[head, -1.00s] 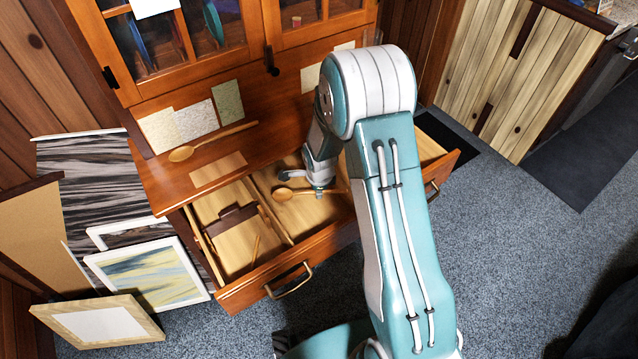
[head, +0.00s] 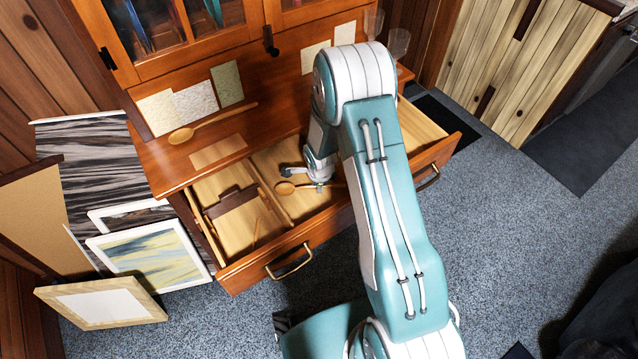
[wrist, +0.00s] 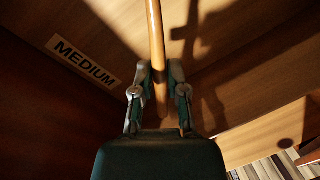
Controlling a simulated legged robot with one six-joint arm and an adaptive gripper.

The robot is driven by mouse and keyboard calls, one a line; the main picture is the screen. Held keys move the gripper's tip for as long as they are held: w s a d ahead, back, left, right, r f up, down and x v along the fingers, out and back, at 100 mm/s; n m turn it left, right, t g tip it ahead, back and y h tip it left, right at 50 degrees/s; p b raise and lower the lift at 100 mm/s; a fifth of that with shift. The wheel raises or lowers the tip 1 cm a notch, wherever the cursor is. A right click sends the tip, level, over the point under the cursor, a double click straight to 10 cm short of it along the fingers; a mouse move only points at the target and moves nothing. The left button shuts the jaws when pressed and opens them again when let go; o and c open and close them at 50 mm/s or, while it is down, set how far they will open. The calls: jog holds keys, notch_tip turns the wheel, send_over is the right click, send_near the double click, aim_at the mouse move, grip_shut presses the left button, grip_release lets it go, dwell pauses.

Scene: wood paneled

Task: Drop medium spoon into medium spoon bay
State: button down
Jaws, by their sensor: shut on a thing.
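A wooden spoon (head: 286,187) is held by my gripper (head: 319,187) over the middle part of the open drawer (head: 290,240). Its bowl points left in the head view. In the wrist view my gripper (wrist: 158,92) is shut on the spoon's handle (wrist: 155,40), which runs up out of the frame. A label reading MEDIUM (wrist: 85,62) is on the wood surface to the left of the handle. The spoon's shadow falls on the wood to the right. I cannot tell how far the spoon is above the drawer floor.
A larger wooden spoon (head: 212,123) lies on the cabinet ledge above the drawer. A small thin spoon (head: 256,232) and a dark brown piece (head: 232,199) are in the left drawer section. Picture frames (head: 150,265) lean at the left. Glasses (head: 398,45) stand at the ledge's right.

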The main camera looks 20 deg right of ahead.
jog(key=c, duration=0.6)
grip_release()
jog(key=r, duration=0.4)
jog(key=s+r, duration=0.1)
jog(key=r, duration=0.2)
jog(key=s+r, duration=0.1)
jog(key=r, duration=0.3)
jog(key=shift+s+a+r, duration=0.1)
jog(key=shift+a+r, duration=0.15)
jog(key=shift+r, duration=0.1)
